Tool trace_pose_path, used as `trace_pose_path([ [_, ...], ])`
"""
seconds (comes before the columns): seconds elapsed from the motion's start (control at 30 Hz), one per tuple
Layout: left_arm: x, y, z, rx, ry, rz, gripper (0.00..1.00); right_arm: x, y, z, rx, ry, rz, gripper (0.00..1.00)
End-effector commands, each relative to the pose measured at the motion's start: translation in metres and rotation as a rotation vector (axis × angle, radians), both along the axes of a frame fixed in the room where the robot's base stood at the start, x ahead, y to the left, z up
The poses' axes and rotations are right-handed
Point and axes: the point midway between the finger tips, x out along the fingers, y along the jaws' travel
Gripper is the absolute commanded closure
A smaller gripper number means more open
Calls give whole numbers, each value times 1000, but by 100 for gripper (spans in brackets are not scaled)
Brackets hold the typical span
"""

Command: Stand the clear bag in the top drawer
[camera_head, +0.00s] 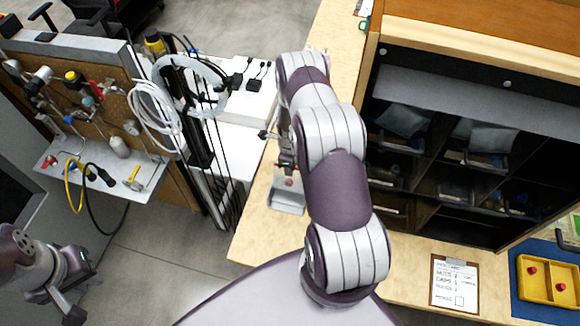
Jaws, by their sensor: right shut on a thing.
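My right arm reaches forward over the wooden bench, and its gripper (285,166) is partly hidden behind the forearm. It is shut on a greyish, see-through item that looks like the clear bag (288,198), with a small red thing showing at its top. The bag hangs over the bench's left part; whether it touches the bench I cannot tell. My left gripper (78,288) is at the lower left, open and empty, away from the bench. I cannot make out which part is the top drawer.
A dark shelf unit (430,212) with compartments holding grey bags (484,134) and bins stands on the right. A clipboard (455,284) and a yellow tray (545,282) lie at the front right. A pegboard (105,100) with tools and a cable rack (205,150) stand left.

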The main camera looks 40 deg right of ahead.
Motion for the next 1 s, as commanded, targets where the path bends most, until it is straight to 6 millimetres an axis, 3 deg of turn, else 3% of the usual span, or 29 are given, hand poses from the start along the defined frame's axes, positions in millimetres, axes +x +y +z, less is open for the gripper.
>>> trace_pose_path([
  [0.4, 0, 0, 20, 0, 0, 0, 77, 0, 0, 29, 0, 0, 0, 100],
  [0.8, 0, 0, 22, 0, 0, 0, 77, -1, 1, 32, 0, 0, 0, 100],
  [1.0, 0, 0, 35, 0, 0, 0, 77, -13, 16, 38, 0, 1, 1, 100],
])
